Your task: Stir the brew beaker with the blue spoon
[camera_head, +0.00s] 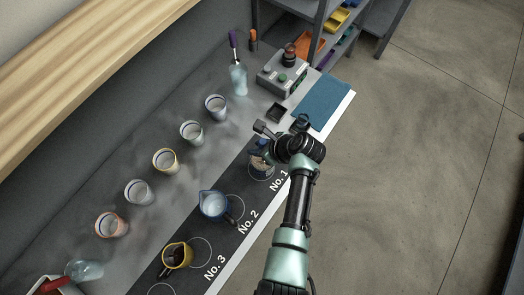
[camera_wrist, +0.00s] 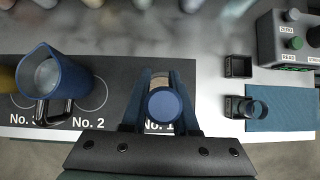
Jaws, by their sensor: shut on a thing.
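My gripper (camera_head: 262,143) is above the No. 1 spot on the dark strip. In the wrist view its two fingers (camera_wrist: 161,104) are shut on the blue spoon, whose round blue end (camera_wrist: 164,106) faces the camera. The spoon's lower part is hidden below the gripper. The brew beaker (camera_head: 262,172), with brownish contents, stands upright on No. 1 directly under my gripper and is partly covered by it. I cannot tell how deep the spoon reaches into it.
A blue pitcher (camera_head: 213,205) stands near No. 2 and a yellow pitcher (camera_head: 177,256) near No. 3. Several cups (camera_head: 165,160) line the back. A small black box (camera_head: 277,112), a blue mat (camera_head: 325,105) and a control box (camera_head: 280,78) are beyond the beaker.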

